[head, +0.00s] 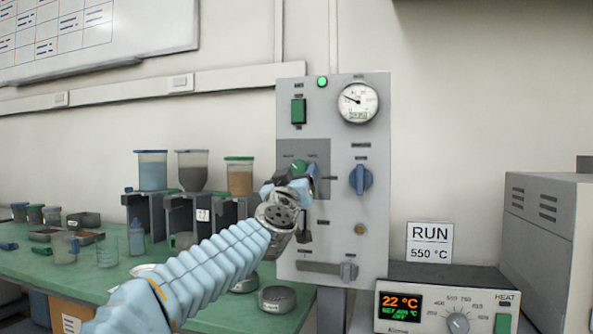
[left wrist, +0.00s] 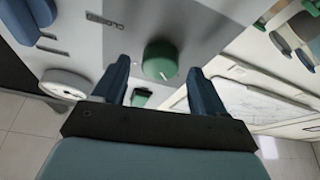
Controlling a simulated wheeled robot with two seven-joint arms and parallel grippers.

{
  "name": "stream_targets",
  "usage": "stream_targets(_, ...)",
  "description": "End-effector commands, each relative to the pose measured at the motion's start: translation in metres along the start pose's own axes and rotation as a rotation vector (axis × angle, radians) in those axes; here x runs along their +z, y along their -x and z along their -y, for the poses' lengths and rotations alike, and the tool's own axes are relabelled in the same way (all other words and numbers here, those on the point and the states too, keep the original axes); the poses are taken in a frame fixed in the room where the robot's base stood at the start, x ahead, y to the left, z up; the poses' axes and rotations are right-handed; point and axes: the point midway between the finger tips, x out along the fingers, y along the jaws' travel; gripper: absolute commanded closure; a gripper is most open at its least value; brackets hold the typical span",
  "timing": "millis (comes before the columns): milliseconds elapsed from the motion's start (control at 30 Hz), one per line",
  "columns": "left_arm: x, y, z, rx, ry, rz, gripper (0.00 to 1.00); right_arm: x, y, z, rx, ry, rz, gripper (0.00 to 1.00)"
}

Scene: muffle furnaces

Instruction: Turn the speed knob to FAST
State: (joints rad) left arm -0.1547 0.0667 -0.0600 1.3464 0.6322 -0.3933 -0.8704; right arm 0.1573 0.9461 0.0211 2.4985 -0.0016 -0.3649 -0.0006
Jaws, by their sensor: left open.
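A round green knob (head: 299,167) sits on a darker grey plate of the upright control panel (head: 333,100). Labels above it are too small to read. In the left wrist view the green knob (left wrist: 160,60) lies between and beyond the fingertips, with a small pale mark on its lower edge. My left gripper (head: 292,183) is in front of this plate and partly hides it. Its two blue fingers are open, one on each side of the knob in the left wrist view (left wrist: 160,78), with gaps on both sides. My right gripper is not in view.
Filled jars (head: 240,178) stand on holders at left. A furnace (head: 445,300) with a RUN card (head: 430,242) stands at lower right.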

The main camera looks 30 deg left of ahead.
Motion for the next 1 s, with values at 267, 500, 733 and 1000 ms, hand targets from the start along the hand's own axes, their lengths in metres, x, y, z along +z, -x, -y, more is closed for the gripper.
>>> stream_targets(267,0.0006,-0.0089,0.0003,-0.001,0.0,0.0,0.29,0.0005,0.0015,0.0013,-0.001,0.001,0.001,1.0)
stream_targets(500,0.0005,-0.0086,0.0003,0.0,0.0,0.0,0.47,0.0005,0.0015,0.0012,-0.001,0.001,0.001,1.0)
stream_targets(733,0.0004,-0.0085,0.0003,0.0,0.0,0.0,0.82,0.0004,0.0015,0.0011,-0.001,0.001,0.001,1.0)
stream_targets(1000,0.0008,-0.0082,0.0008,0.009,-0.021,0.0,0.85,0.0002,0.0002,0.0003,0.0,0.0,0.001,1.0)
